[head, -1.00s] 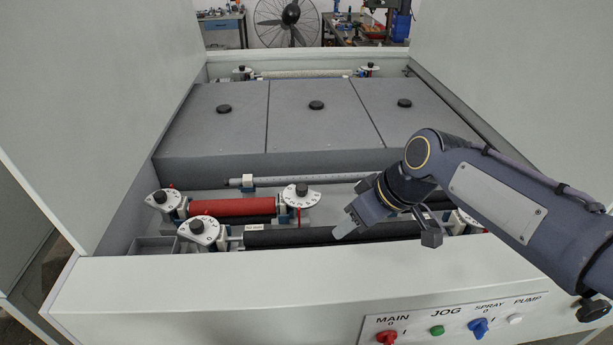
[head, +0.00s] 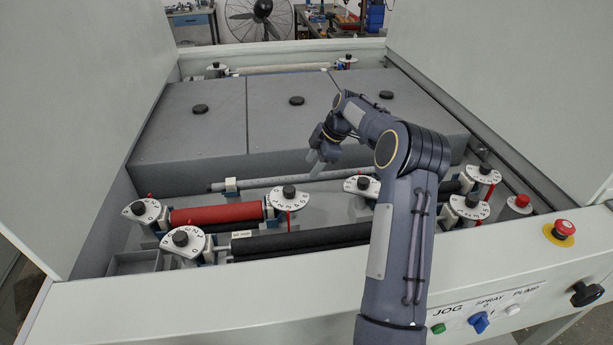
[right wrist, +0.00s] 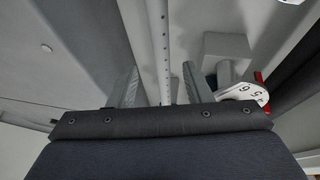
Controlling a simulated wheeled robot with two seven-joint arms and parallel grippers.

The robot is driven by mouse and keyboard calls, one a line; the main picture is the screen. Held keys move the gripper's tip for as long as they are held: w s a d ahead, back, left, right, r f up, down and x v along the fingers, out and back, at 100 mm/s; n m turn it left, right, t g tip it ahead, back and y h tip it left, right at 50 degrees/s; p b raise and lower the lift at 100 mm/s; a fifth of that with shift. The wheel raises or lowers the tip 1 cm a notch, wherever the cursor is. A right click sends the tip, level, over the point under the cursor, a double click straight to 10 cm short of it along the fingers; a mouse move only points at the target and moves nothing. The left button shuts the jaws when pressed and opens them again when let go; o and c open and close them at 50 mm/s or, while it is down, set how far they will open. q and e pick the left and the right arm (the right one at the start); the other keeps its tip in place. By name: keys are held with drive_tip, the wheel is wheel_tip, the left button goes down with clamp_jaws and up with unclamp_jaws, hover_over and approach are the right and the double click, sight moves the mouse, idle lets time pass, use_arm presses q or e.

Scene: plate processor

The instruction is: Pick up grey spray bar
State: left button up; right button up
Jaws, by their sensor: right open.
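The grey spray bar (head: 270,182) is a long thin tube lying across the machine, just in front of the grey covers. A row of small holes shows along it in the right wrist view (right wrist: 158,40). My right gripper (head: 316,165) is open, with its fingers pointing down at the bar's middle part. In the right wrist view, the bar runs into the gap between the two fingers (right wrist: 162,86), apart from both. How deep the fingertips sit beside the bar is unclear. The bar's right part is hidden behind my right arm. My left gripper is not in view.
Grey covers (head: 190,125) with black knobs stand right behind the bar. In front lie a red roller (head: 215,214) and a black roller (head: 290,241) with numbered dials (head: 289,195). Tall side panels (head: 75,130) bound the machine. A red stop button (head: 562,228) sits at the right.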

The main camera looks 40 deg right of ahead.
sight(306, 175)
drive_tip(key=p+x, duration=0.1)
drive_tip(key=x, duration=0.3)
drive_tip(key=shift+a+r, duration=0.1)
drive_tip(key=shift+a, duration=0.05)
drive_tip(key=shift+w+a+f, duration=0.1)
drive_tip(key=shift+f, duration=0.45)
clamp_jaws()
